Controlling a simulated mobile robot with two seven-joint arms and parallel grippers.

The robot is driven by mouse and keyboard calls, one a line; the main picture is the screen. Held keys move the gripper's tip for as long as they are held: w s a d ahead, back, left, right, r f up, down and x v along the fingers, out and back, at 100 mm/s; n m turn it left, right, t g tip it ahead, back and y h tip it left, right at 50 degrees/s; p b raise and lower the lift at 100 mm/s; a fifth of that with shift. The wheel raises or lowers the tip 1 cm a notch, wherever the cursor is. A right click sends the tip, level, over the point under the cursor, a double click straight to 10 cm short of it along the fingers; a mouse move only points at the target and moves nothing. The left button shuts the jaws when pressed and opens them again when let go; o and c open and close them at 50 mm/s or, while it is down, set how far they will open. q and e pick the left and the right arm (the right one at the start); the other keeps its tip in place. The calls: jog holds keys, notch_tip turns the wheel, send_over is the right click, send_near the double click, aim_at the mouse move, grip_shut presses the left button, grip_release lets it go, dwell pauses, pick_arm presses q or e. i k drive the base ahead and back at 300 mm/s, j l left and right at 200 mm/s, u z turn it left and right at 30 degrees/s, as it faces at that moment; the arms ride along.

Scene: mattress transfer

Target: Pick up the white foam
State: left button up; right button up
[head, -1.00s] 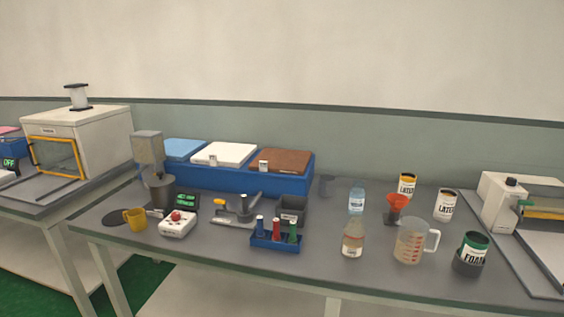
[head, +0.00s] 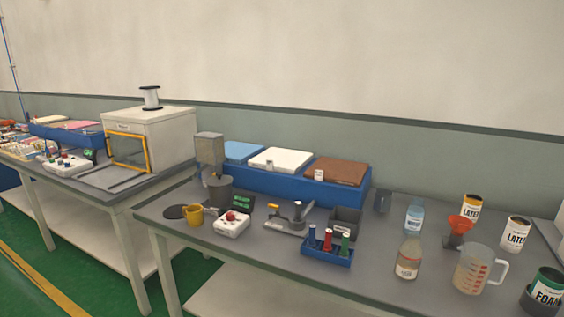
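The white foam (head: 282,158) is a flat white slab in the middle of a long blue tray (head: 268,188) at the back of the near table. A blue slab (head: 243,151) lies to its left and a brown slab (head: 337,171) to its right. A small whitish tag stands near the foam's front edge. Neither of my grippers shows in the head view.
Left stands another table with a white oven (head: 160,132). Green floor shows at lower left.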

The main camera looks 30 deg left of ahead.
aim_at(281, 160)
jog(key=i+j+z, duration=0.25)
jog(key=j, duration=1)
jog(key=k+j+z, duration=0.1)
jog(key=j+z, duration=0.2)
jog(key=j, duration=0.95)
